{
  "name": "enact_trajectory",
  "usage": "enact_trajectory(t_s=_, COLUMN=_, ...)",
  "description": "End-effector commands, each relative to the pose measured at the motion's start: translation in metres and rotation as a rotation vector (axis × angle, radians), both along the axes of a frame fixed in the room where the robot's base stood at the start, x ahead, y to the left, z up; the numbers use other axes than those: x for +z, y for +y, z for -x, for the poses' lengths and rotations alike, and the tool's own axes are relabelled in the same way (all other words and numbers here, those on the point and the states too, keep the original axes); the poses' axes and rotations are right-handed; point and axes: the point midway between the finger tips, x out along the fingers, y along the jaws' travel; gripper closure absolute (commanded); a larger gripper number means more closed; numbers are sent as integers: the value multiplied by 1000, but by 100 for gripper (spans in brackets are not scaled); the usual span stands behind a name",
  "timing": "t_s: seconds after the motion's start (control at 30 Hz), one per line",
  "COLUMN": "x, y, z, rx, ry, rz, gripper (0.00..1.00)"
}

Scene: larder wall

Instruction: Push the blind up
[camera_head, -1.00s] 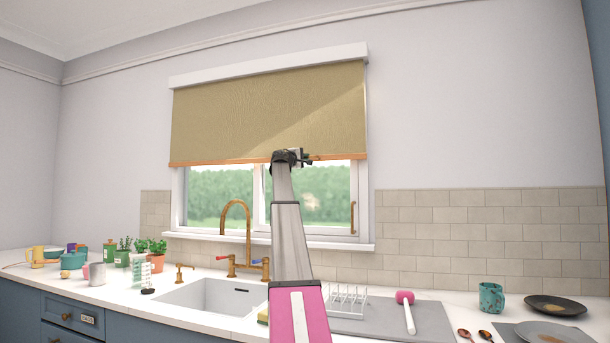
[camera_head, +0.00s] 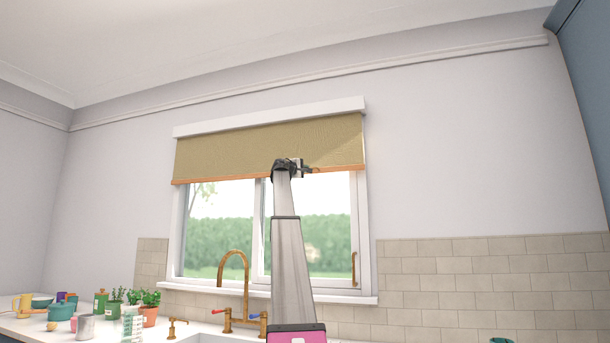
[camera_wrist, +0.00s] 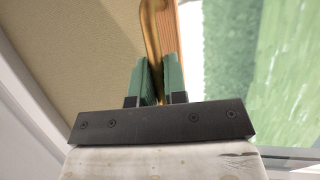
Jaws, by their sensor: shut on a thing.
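The tan blind (camera_head: 235,151) covers the upper part of the window in the head view, with an orange wooden bar (camera_head: 215,180) along its lower edge. My gripper (camera_head: 306,169) is at this bar, right of the middle. The blind's cloth (camera_wrist: 75,50) fills the left of that view. My arm hides a strip of the window below the bar.
A white box (camera_head: 270,117) tops the blind. The window (camera_head: 225,225) below is bare, with a brass handle (camera_head: 354,268) at its right. A brass tap (camera_head: 234,268) stands below. Pots and plants (camera_head: 115,300) crowd the counter at left. The wall at right is clear.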

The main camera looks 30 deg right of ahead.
Motion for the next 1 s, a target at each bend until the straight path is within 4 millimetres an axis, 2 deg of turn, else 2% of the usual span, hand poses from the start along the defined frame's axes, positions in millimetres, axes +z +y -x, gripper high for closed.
enact_trajectory(t_s=0.23, x=1, y=0, z=0, rx=1, ry=0, rz=2, gripper=100)
enact_trajectory(t_s=0.27, x=1, y=0, z=0, rx=1, ry=0, rz=2, gripper=78)
enact_trajectory(t_s=0.3, x=0, y=0, z=0, rx=1, ry=0, rz=2, gripper=65)
enact_trajectory(t_s=0.73, x=-2, y=5, z=2, rx=1, ry=0, rz=1, gripper=63)
enact_trajectory(t_s=0.87, x=-4, y=17, z=6, rx=1, ry=0, rz=1, gripper=63)
enact_trajectory(t_s=1.0, x=-8, y=38, z=13, rx=2, ry=0, rz=2, gripper=63)
